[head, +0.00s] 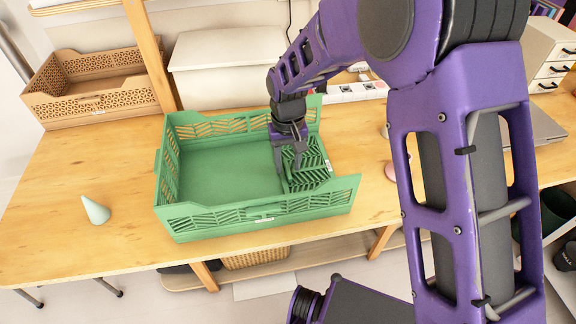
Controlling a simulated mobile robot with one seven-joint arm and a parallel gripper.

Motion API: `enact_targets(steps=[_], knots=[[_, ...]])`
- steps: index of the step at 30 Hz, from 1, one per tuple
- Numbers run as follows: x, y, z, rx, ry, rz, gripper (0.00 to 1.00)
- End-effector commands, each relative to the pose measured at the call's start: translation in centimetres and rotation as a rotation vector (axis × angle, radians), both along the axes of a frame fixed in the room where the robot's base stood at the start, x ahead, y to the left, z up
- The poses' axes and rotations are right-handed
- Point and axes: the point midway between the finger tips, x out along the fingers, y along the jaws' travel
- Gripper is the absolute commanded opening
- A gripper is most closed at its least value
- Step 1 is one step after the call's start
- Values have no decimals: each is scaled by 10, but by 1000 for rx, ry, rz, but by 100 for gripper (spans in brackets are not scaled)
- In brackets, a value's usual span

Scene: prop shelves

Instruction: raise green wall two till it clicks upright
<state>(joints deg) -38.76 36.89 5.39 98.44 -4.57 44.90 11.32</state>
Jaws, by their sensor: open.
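A green folding crate (222,180) stands on the wooden table. Its far, left and near lattice walls are upright. Its right wall (308,177), taken as green wall two, is folded inward and lies low over the crate floor; no readable number shows. My gripper (288,167) points down inside the crate, above the left part of this folded wall. Its fingers are apart with nothing seen between them. Whether a fingertip touches the wall cannot be told. The gripper and wrist hide the wall's far left part.
A brown lattice crate (100,98) stands at the back left beside a wooden post. A white box and a power strip (352,92) are behind the crate. The table left of the crate is mostly clear.

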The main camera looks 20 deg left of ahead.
Motion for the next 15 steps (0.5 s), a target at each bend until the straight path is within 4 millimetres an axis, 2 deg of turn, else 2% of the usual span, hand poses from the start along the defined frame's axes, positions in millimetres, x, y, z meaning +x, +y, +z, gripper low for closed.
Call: enact_targets(steps=[4, 12, 15], knots=[[0, 0, -9, -1, 1, 0, 42], [0, 0, -10, 0, 0, 0, 42], [0, 0, -10, 0, 0, 0, 26]])
